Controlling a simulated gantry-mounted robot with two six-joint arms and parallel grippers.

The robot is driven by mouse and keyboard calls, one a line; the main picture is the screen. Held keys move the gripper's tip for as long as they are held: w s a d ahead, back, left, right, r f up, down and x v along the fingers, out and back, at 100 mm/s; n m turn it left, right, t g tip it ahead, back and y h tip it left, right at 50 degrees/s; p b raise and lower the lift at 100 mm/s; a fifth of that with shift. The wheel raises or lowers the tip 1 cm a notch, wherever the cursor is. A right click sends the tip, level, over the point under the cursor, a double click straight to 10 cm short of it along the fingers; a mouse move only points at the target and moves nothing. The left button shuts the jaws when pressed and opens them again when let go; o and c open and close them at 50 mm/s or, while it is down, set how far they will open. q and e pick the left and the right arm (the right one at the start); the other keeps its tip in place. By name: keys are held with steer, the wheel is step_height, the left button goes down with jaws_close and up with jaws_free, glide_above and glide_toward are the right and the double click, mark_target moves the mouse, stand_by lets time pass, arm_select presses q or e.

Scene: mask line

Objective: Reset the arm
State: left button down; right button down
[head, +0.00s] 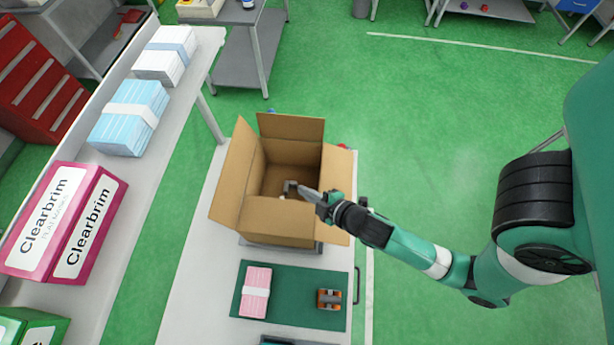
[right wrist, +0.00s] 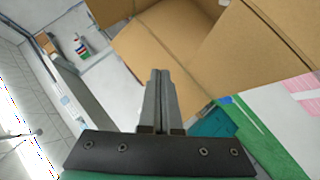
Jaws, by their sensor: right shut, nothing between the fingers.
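My right gripper (head: 309,194) comes in from the right side of the head view, and its fingers are over the right side of the open cardboard box (head: 268,212). In the right wrist view its fingers (right wrist: 160,82) are together with nothing between them, in front of a flap of the box (right wrist: 165,45). A small grey and brown item (head: 290,187) shows inside the box near the fingertips; I cannot tell what it is. My left gripper is not in view.
A green mat (head: 292,300) in front of the box bears a pink mask bundle (head: 256,290) and an orange device (head: 329,299). On the left shelf (head: 142,215) are blue masks (head: 130,118), white masks (head: 165,55) and a pink Clearbrim carton (head: 62,222). Green floor right of the table is clear.

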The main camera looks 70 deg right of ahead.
steer(key=shift+s+r, duration=0.2)
